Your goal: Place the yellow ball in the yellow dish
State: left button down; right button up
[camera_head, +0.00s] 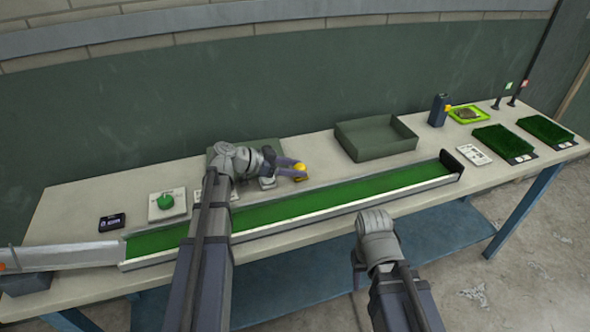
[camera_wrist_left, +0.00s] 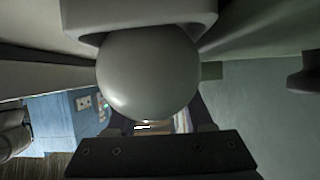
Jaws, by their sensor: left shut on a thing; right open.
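The yellow ball (camera_head: 300,168) is at the fingertips of my left gripper (camera_head: 288,167), which is shut on it. They are behind the green turf channel, low over the table. Just below the ball is a small dark-yellow piece (camera_head: 301,178), which looks like the yellow dish; it is partly hidden and I cannot tell whether the ball touches it. The left wrist view shows a large grey round shape between grey parts; no yellow shows there. My right gripper (camera_head: 359,270) is open and empty in front of the table.
A long green turf channel (camera_head: 340,203) runs along the table's front. A green ball (camera_head: 165,202) sits on a white plate at left. An open green tray (camera_head: 376,137) stands behind the channel. A blue box (camera_head: 439,110), a lime tray (camera_head: 468,114) and two turf trays are at right.

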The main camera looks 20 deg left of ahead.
pick_arm(q)
jog(key=shift+f, duration=0.25)
jog(key=shift+c, duration=1.4)
grip_release()
jog(key=shift+r, duration=0.1)
jog(key=shift+r, duration=0.25)
jog(key=p+v, duration=0.5)
jog(key=v, duration=0.5)
jog(key=shift+a+r, duration=0.1)
jog(key=shift+a, duration=0.05)
jog(key=shift+v, duration=0.85)
jog(key=shift+s, duration=0.1)
